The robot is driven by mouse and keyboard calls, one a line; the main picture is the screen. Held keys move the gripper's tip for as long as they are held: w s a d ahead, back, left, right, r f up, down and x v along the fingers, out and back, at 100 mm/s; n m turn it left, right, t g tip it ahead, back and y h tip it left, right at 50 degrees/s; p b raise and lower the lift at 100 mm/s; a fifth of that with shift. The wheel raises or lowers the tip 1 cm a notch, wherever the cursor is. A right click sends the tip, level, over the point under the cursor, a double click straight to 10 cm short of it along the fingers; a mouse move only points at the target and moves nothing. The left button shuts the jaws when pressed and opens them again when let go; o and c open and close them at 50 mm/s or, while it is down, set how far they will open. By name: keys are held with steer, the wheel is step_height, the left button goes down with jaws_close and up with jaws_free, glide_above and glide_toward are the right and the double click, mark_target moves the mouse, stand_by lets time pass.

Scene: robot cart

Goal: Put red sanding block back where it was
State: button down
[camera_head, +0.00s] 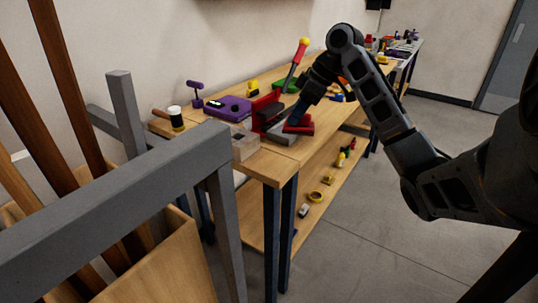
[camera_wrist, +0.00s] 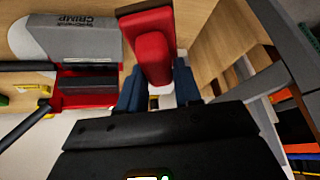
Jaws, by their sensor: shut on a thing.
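The red sanding block (camera_head: 299,127) is at the front edge area of the workbench (camera_head: 275,165), beside a grey object. In the wrist view the red sanding block (camera_wrist: 151,50) has a raised grip on a wider red base. My gripper (camera_head: 295,117) points down at the block. In the wrist view my gripper (camera_wrist: 158,85) has its two blue fingers on either side of the grip and is shut on it. I cannot tell whether the base touches the bench top.
A grey piece marked "CRIMP" (camera_wrist: 70,38) lies left of the block in the wrist view. A red and black tool (camera_wrist: 88,88) is nearby. A purple case (camera_head: 228,107) and a clear box (camera_head: 245,147) stand left on the bench. A grey frame (camera_head: 150,185) is in the foreground.

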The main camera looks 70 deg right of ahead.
steer(key=w+a+f, duration=0.2)
steer(key=w+a+f+p, duration=0.1)
steer(key=w+a+f, duration=0.1)
steer(key=w+a, duration=0.1)
steer(key=shift+w+a+f, duration=0.2)
steer(key=shift+a+f, duration=0.05)
steer(key=shift+f, duration=2.15)
steer(key=shift+f, duration=0.2)
steer(key=c, duration=0.8)
jaws_free()
steer(key=shift+r, duration=0.1)
steer(key=shift+r, duration=0.25)
steer(key=v, duration=1.2)
steer(key=shift+s+f+b, duration=0.1)
steer(key=shift+b, duration=0.25)
